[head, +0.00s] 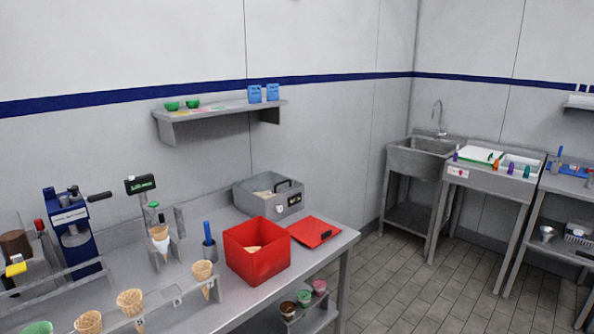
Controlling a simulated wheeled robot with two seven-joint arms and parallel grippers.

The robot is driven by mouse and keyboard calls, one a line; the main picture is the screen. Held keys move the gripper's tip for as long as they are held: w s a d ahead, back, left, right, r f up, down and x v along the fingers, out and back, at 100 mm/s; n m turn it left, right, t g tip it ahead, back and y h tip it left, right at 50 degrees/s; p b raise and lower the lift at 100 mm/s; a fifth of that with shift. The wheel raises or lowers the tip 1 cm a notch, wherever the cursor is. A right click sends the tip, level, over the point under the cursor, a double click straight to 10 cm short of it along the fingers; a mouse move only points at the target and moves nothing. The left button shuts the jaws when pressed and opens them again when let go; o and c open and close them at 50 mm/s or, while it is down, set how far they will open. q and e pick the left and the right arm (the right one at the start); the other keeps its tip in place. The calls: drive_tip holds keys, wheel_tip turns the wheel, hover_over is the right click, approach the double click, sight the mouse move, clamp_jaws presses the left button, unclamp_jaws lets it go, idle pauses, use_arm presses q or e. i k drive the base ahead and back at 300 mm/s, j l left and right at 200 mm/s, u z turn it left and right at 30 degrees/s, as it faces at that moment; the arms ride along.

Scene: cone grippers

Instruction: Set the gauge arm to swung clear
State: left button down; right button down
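A small stand on the left counter carries a dark display with green characters (140,184). A waffle cone (160,243) stands point down in a holder below it. A small green-topped part (154,205) sits just above the cone, beside grey uprights. This may be the gauge, but its arm is too small to make out, and I cannot tell whether it is over the cone or swung aside. Neither of my grippers is in view.
A blue press (72,235) stands left on the counter (207,312). Several cones stand in a front rack (165,308). A red bin (257,260), its red lid (314,231) and a grey box (268,195) are to the right. The tiled floor (415,290) is clear.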

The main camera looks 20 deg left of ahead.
sight(160, 220)
drive_tip(key=u, duration=1.45)
drive_tip(key=i+l+u, duration=0.15)
